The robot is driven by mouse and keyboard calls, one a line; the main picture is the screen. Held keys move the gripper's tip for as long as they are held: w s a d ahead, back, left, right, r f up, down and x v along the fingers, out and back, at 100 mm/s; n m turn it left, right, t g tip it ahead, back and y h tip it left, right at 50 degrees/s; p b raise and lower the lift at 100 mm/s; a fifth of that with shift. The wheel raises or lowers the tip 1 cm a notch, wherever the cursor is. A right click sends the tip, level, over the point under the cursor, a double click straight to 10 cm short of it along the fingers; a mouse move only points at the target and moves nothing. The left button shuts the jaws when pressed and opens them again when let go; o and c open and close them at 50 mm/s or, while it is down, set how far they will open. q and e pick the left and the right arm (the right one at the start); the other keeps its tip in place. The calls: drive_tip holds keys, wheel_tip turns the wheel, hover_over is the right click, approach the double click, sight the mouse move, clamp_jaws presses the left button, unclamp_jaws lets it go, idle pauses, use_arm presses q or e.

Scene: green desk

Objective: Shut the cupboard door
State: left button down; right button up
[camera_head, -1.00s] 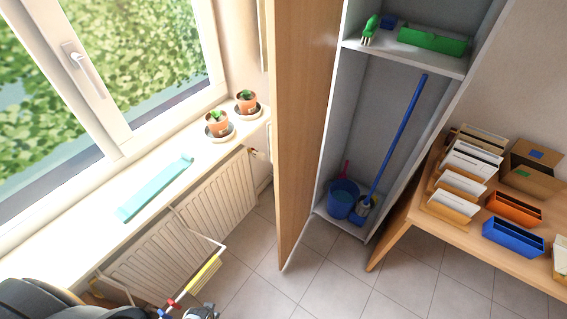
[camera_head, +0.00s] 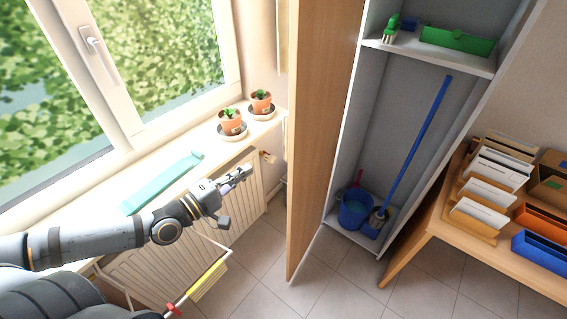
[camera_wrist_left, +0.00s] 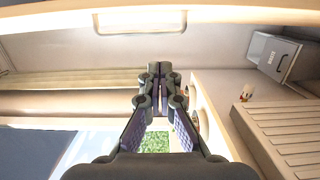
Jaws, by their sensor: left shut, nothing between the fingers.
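The cupboard door (camera_head: 318,130), a tall light-wood panel, stands open at the left of the grey cupboard (camera_head: 400,120). The inside of the cupboard is in plain view. My left gripper (camera_head: 247,172) is in front of the window sill and above the radiator, to the left of the door and apart from it. Its fingers are shut and empty; they also show closed together in the left wrist view (camera_wrist_left: 160,70). My right gripper is not in view.
A blue bucket (camera_head: 355,208) and a blue-handled mop (camera_head: 420,130) stand inside the cupboard. Two potted plants (camera_head: 232,122) are on the sill (camera_head: 105,222). A rack with a yellow cloth (camera_head: 208,280) hangs by the radiator (camera_head: 250,195). A desk (camera_head: 440,248) with file boxes is at right. Tiled floor is clear below the door.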

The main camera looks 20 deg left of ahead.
use_arm(q)
drive_tip(key=w+d, duration=0.8)
idle(0.8)
drive_tip(key=shift+d, duration=0.1)
